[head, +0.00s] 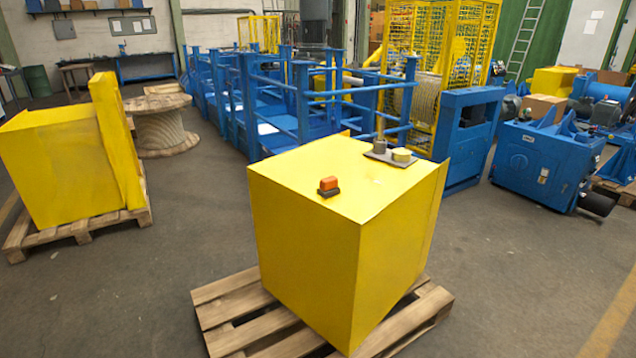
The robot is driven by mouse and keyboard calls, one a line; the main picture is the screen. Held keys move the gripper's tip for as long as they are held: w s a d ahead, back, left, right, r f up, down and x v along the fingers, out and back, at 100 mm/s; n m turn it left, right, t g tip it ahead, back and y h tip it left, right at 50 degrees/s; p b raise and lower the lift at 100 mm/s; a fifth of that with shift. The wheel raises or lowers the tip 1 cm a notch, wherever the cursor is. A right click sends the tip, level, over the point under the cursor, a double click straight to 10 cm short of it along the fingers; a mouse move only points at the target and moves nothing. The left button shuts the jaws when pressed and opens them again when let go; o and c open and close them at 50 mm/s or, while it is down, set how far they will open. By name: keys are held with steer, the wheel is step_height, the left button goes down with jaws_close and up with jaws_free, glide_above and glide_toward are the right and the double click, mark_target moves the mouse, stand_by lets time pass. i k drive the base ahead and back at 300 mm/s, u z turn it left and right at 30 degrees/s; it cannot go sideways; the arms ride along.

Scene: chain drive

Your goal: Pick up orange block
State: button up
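A small orange block (329,183) rests on a dark base (329,193) on top of a large yellow box (308,235). It sits near the front left part of the box's top face. A dark plate (377,155) lies farther back on the same top, with a grey cylinder carrying an upright rod (380,130) and a short yellow cylinder (402,155) on it. My gripper does not show in the head view.
The yellow box stands on a wooden pallet (235,312). Another yellow box (55,165) on a pallet is at left, near a wooden spool (160,125). Blue railings (290,100) and a blue machine (545,165) stand behind. Grey floor is clear around the pallet.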

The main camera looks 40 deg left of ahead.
mark_target(329, 188)
steer(key=u, duration=0.35)
steer(key=i, duration=0.9)
steer(key=u, duration=1)
steer(key=i, duration=0.7)
steer(key=u, duration=0.35)
steer(key=k, duration=0.8)
steer(key=u, duration=0.25)
steer(key=i, duration=0.8)
steer(key=z, duration=0.1)
